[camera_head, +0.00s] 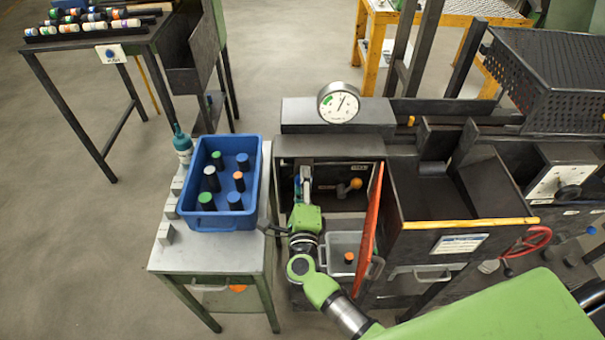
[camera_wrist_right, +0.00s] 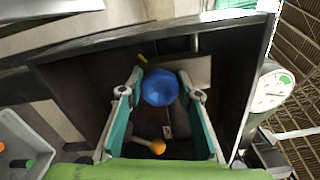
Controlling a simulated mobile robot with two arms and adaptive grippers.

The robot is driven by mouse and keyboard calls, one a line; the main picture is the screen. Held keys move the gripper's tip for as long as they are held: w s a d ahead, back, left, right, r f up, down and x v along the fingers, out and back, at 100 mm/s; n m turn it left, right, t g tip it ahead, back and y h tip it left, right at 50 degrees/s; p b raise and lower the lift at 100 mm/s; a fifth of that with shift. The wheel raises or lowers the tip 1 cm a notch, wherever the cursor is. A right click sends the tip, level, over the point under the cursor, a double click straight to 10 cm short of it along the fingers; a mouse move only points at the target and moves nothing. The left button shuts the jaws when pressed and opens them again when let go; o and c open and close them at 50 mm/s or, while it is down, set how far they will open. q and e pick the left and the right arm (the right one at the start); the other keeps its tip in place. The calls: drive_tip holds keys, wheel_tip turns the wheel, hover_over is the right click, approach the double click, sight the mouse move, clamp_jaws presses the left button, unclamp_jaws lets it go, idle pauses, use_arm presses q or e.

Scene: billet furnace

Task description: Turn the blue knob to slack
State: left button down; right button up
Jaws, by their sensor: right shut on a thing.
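The blue knob (camera_wrist_right: 160,87) shows in the right wrist view, inside a dark open cabinet and between the fingertips of my right gripper (camera_wrist_right: 163,84). The gripper is shut on it. In the head view my right gripper (camera_head: 303,182) reaches into the left side of the open cabinet (camera_head: 330,146). There the knob is hidden by the gripper and the cabinet. A lever with an orange ball (camera_head: 355,183) stands inside to the right; the ball also shows in the wrist view (camera_wrist_right: 157,147). My left gripper is not in view.
The orange cabinet door (camera_head: 369,230) stands open just right of my right arm. A grey bin (camera_head: 344,240) with an orange-topped cylinder sits below the opening. A blue crate (camera_head: 222,222) of cylinders stands on the left table. A round gauge (camera_head: 338,102) sits above the cabinet.

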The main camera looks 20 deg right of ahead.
drive_tip(key=shift+n+p, duration=0.65)
drive_tip(key=shift+n, duration=0.65)
drive_tip(key=shift+f, duration=0.1)
drive_tip(key=o, duration=1.1)
drive_tip(key=shift+o, duration=0.2)
drive_tip(key=shift+s, duration=0.15)
drive_tip(key=v, duration=1.1)
drive_tip(key=shift+s+a, duration=0.2)
drive_tip(key=shift+s, duration=0.1)
